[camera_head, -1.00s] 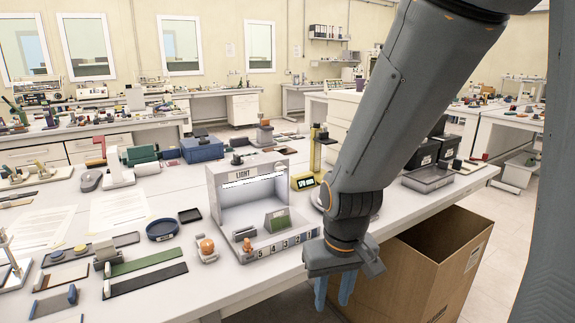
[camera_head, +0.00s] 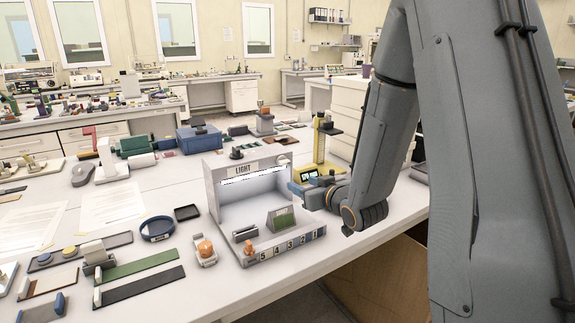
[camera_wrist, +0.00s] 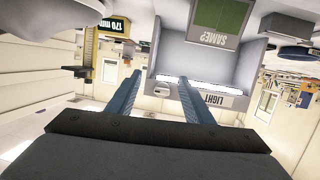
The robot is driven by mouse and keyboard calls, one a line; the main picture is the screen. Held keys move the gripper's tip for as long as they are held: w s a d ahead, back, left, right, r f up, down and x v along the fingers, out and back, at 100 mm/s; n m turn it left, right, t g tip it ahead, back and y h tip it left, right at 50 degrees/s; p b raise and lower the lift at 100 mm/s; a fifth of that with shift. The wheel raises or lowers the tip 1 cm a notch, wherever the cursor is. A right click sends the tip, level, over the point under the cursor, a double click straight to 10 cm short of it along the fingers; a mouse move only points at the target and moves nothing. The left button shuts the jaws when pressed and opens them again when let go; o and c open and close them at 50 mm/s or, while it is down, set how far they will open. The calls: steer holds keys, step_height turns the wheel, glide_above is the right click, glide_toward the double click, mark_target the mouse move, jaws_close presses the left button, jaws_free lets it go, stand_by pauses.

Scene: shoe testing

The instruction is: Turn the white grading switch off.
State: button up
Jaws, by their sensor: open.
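The grey grading booth (camera_head: 212,190) with the LIGHT sign stands on the white table, and its strip lamp (camera_head: 250,174) glows white. A small white rounded switch (camera_head: 283,160) sits on the booth's front upper panel, right of the sign. In the wrist view, which is upside down, the switch (camera_wrist: 161,91) shows between my two blue fingers, beside the LIGHT sign. My gripper (camera_head: 297,180) is open and empty at the booth's right front, with its fingers towards the booth. Whether a finger touches the switch I cannot tell.
A yellow gauge with a display (camera_head: 309,172) stands close behind my gripper, by a yellow post (camera_head: 320,145). A green SAME? card (camera_head: 282,217) stands in the booth. An orange-topped device (camera_head: 205,250) is at its left front. A cardboard box (camera_head: 375,280) is below the table edge.

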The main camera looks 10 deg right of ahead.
mark_target(286, 163)
steer(key=w+a+r+t, duration=0.1)
steer(key=w, duration=0.1)
steer(key=w+a+r+y+p, duration=0.1)
steer(key=w, duration=0.2)
steer(key=w+a+r+t+y+p, duration=0.1)
steer(key=w, duration=0.2)
steer(key=shift+r+n+t, duration=0.15)
steer(key=shift+n+t, duration=0.15)
steer(key=shift+n, duration=0.1)
steer(key=c, duration=1)
